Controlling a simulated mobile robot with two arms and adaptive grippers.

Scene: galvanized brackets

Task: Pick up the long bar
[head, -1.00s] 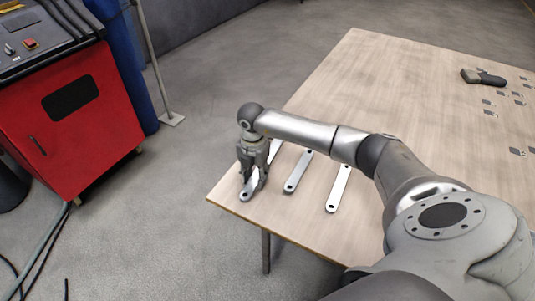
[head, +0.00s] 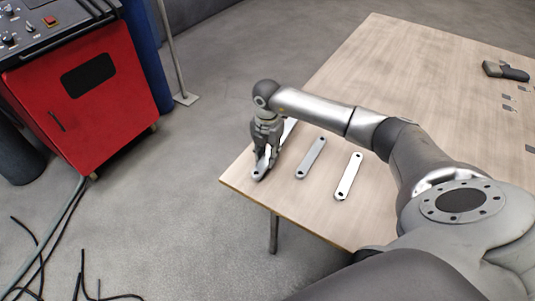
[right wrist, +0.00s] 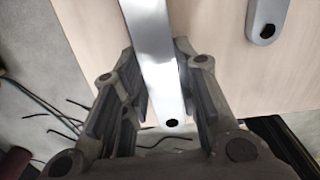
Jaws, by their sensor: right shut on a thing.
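The long bar (head: 289,130) is a flat silvery strip with rounded ends and a hole, at the table's near left corner in the head view. My right gripper (head: 264,163) points down and is shut on it, with a finger along each long side. In the right wrist view the bar (right wrist: 158,60) runs between the fingers (right wrist: 155,95), its holed end toward the palm. The gripper hides part of the bar in the head view. I cannot tell if the bar touches the table. My left gripper is not in view.
Two similar bars, a middle one (head: 311,158) and a right one (head: 348,176), lie on the wooden table (head: 400,80). A dark hand-held tool (head: 506,71) and small plates lie at the far right. A red cabinet (head: 75,115) stands on the floor at left.

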